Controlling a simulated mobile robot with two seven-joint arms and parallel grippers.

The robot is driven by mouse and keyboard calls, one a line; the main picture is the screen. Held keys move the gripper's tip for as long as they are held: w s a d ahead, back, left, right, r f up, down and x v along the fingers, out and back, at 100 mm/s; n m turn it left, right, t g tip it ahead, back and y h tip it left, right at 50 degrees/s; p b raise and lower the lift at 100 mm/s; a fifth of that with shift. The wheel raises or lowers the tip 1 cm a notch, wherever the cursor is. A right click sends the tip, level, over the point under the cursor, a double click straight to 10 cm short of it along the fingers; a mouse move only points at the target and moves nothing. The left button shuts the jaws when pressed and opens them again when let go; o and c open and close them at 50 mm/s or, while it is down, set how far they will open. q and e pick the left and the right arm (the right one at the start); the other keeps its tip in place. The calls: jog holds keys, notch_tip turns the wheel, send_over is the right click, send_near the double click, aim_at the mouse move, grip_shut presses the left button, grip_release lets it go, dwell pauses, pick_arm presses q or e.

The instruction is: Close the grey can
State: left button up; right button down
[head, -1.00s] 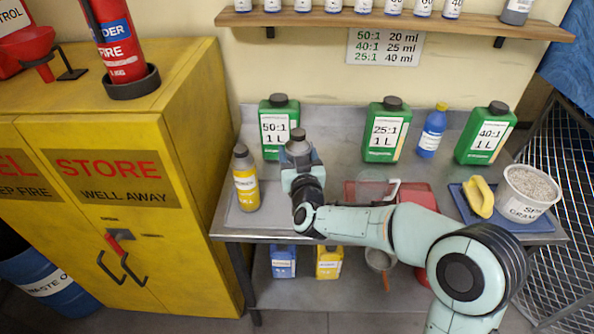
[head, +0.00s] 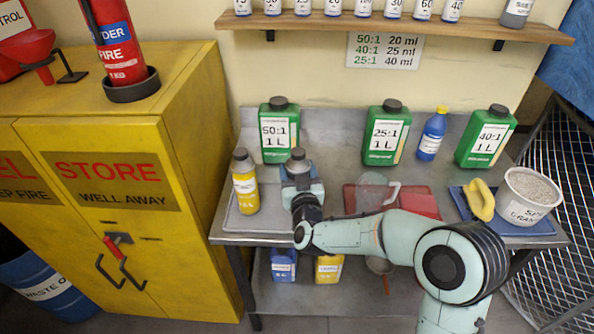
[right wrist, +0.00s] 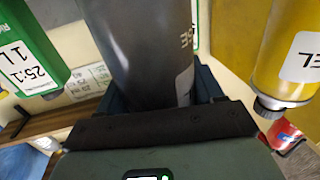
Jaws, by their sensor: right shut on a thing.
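The grey can (head: 298,161) stands out of my right gripper (head: 300,174) in the head view, over the left part of the bench, just right of a yellow bottle. Its narrow grey top points up; I cannot tell whether a cap sits on it. In the right wrist view the dark grey can (right wrist: 145,50) fills the middle, between the blue jaws of my right gripper (right wrist: 160,95), which are shut on it. Its lower body and base in the head view are hidden by the gripper. My left gripper is not in view.
The yellow bottle (head: 245,187) is close left of the can. Green jugs (head: 279,135) (head: 386,137) and a blue bottle (head: 432,137) stand behind. A red tray (head: 420,200), yellow sponge-like item (head: 479,198) and white tub (head: 530,198) are right. The yellow cabinet (head: 200,150) borders the left.

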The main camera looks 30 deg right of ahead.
jog(key=shift+f, duration=0.1)
jog(key=c, duration=0.6)
grip_release()
jog(key=shift+f, duration=0.1)
jog(key=o, duration=0.4)
jog(key=shift+o, duration=0.2)
jog(key=shift+r, duration=0.2)
jog(key=shift+s+a+r, duration=0.1)
jog(key=shift+s, duration=0.1)
jog(key=b+v, duration=0.2)
jog(key=v, duration=0.9)
jog(key=shift+s, duration=0.3)
jog(key=shift+a, duration=0.1)
